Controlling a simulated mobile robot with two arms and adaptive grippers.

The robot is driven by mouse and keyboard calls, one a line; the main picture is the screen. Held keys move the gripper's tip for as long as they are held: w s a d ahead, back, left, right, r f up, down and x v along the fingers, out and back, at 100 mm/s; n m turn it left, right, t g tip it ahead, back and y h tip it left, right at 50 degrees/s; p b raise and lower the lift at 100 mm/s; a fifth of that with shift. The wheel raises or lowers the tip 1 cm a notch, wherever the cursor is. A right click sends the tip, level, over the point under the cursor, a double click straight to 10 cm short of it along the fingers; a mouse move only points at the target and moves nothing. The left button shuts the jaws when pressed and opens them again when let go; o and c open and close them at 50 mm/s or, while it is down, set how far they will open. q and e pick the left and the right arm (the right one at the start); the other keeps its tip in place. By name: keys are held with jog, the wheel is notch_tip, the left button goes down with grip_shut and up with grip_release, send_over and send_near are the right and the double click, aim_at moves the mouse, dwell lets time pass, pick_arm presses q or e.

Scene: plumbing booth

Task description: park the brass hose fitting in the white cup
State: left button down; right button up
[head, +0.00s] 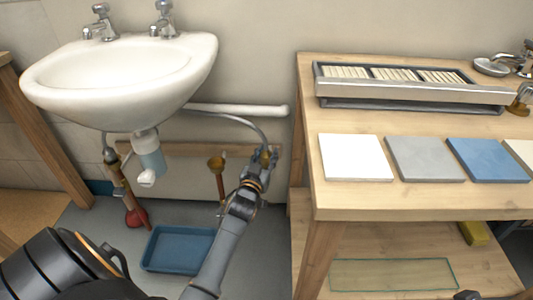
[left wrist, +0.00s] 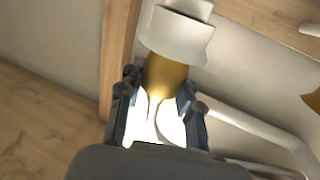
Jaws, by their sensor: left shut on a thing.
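My left gripper (head: 262,167) is shut on the brass hose fitting (left wrist: 166,76), low by the wall between the sink and the bench. In the left wrist view, the fingers (left wrist: 155,100) hold the fitting from both sides. The white cup (left wrist: 180,36) shows just beyond it there, and the fitting's far end meets or overlaps the cup's edge. I cannot tell whether it is inside. In the head view, a grey hose (head: 240,121) curves down to the gripper, and I cannot make out the cup.
A wooden rail (head: 190,149) runs along the wall behind the gripper, with a brass-topped piece (head: 217,165) to its left. A white pipe (head: 238,109) runs above. The wooden bench (head: 400,200) stands close on the right. A blue tray (head: 178,250) lies on the floor.

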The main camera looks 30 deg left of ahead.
dwell(0.3)
pick_arm(q)
jog(key=c, duration=0.8)
grip_release()
jog(key=shift+f, duration=0.1)
jog(key=v, duration=1.2)
